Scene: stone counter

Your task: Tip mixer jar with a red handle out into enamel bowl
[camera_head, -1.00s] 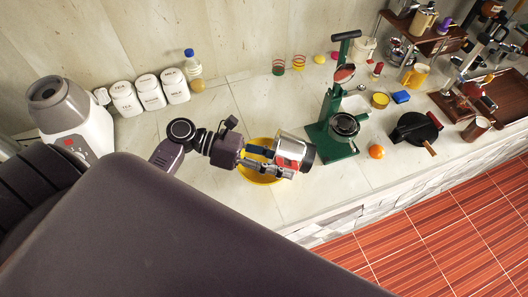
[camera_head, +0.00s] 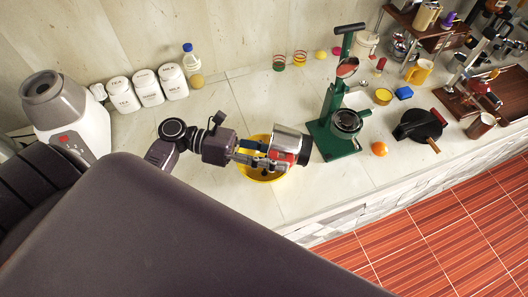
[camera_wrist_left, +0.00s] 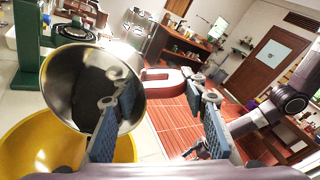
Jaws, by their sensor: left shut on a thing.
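The mixer jar (camera_head: 291,141) is a silver metal cup with a dark base and a red handle (camera_wrist_left: 166,83). It lies tipped on its side above the yellow enamel bowl (camera_head: 250,173), its base toward the right in the head view. In the left wrist view its open mouth (camera_wrist_left: 88,88) faces the camera over the bowl (camera_wrist_left: 30,150), and its inside is dark. My left gripper (camera_head: 262,159) is shut on the red handle. Small dark patches show in the bowl; I cannot tell what they are. My right gripper (camera_wrist_left: 198,150) is small and unclear in the left wrist view.
A green juicer (camera_head: 336,140) stands just right of the jar, with an orange (camera_head: 379,149) beyond it. White canisters (camera_head: 148,88), a bottle (camera_head: 191,65) and a blender (camera_head: 68,110) are at the back left. The counter in front of the bowl is bare.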

